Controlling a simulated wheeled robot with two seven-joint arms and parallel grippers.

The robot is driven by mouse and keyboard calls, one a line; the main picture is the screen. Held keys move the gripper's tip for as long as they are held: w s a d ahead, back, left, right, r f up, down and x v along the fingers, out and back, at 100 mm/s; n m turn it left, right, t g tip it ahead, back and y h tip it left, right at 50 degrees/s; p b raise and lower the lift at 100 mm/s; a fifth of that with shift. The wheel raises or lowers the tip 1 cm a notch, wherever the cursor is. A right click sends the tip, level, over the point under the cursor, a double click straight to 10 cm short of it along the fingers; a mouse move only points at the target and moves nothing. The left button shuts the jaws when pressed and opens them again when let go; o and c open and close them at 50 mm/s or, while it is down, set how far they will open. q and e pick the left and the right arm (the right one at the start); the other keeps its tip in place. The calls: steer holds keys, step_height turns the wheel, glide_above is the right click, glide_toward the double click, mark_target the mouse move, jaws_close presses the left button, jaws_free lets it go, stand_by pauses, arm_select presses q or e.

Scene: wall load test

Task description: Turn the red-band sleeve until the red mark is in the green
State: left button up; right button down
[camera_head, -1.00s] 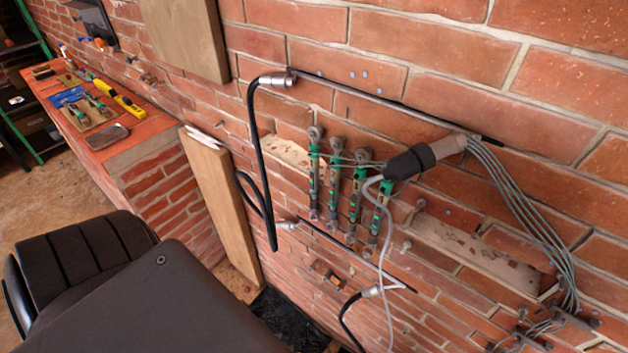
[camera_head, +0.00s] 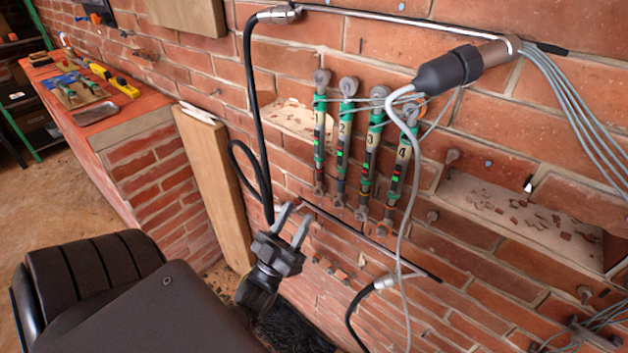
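Several turnbuckle-like sleeves hang side by side on the brick wall, numbered 1 (camera_head: 319,135), 2 (camera_head: 342,140), 3 (camera_head: 371,145) and 4 (camera_head: 399,160). Each has green bands and small coloured marks, with grey eye fittings at top and bottom. Small red patches show on some, but I cannot tell which is the red-band sleeve or where its mark stands. My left gripper (camera_head: 295,213) is below and left of sleeve 1, apart from it. Its two fingers are spread with nothing visible between them. My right gripper is not in view.
A black cable (camera_head: 251,110) loops down the wall left of the sleeves. A black-and-tan cylinder (camera_head: 460,68) with grey wires juts out above sleeve 4, and a pale cable (camera_head: 403,250) hangs past it. A wooden board (camera_head: 213,185) leans beside the tool bench (camera_head: 125,120).

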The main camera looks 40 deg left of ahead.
mark_target(317, 177)
arm_select(q)
steer(key=p+x, duration=0.2)
steer(key=x, duration=0.6)
steer(key=shift+w+r, duration=0.2)
steer(key=shift+r, duration=0.05)
steer(key=shift+w+r, duration=0.2)
steer(key=shift+w, duration=0.15)
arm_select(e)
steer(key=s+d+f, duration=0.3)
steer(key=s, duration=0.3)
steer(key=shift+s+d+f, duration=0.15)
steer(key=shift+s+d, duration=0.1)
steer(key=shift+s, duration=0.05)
